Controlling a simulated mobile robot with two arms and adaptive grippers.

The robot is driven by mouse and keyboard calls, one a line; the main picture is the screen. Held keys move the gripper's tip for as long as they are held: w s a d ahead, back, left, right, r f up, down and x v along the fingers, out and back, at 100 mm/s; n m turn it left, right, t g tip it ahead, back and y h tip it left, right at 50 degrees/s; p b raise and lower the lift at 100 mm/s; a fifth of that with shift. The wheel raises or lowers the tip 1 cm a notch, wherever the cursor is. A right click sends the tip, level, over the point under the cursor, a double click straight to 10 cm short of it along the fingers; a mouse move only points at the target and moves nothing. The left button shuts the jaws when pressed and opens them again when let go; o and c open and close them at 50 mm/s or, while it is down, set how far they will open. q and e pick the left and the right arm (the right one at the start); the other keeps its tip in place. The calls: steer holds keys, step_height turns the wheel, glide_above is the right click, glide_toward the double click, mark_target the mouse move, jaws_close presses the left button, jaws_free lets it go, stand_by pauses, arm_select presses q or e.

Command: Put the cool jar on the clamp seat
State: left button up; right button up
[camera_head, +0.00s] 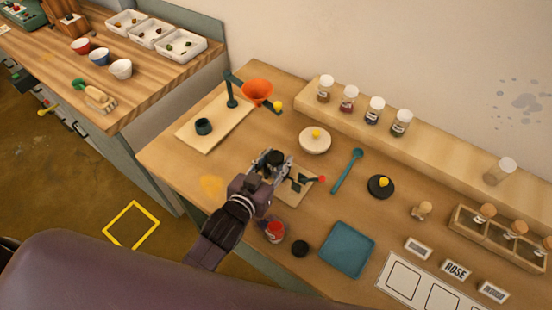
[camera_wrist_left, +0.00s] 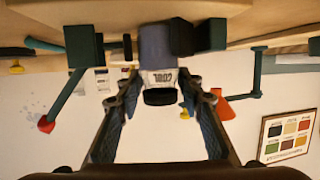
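The cool jar, with a black lid and a label reading COOL, shows upside down in the left wrist view (camera_wrist_left: 163,78); its dark lid shows in the head view (camera_head: 275,157). My left gripper (camera_head: 273,161) has its fingers on both sides of the jar, close against it. The clamp's wooden base (camera_head: 297,197) lies just below and right of the gripper, with dark green jaws and a red-knobbed lever (camera_head: 321,179). In the wrist view, green blocks (camera_wrist_left: 85,48) flank the jar. The seat is hidden, and I cannot tell whether the jar touches it. My right gripper is out of view.
A funnel stand (camera_head: 231,95) is behind left. A white dish (camera_head: 315,145), blue spoon (camera_head: 347,172) and black dish (camera_head: 380,193) are right. An open red jar (camera_head: 275,231), black lid (camera_head: 300,249) and blue tray (camera_head: 346,262) are in front. Jars line the shelf (camera_head: 436,139).

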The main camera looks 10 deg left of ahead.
arm_select(q)
steer(key=o, duration=0.3)
steer(key=shift+r, duration=0.2)
steer(key=b+v, duration=0.2)
steer(key=v, duration=1)
stand_by(0.3)
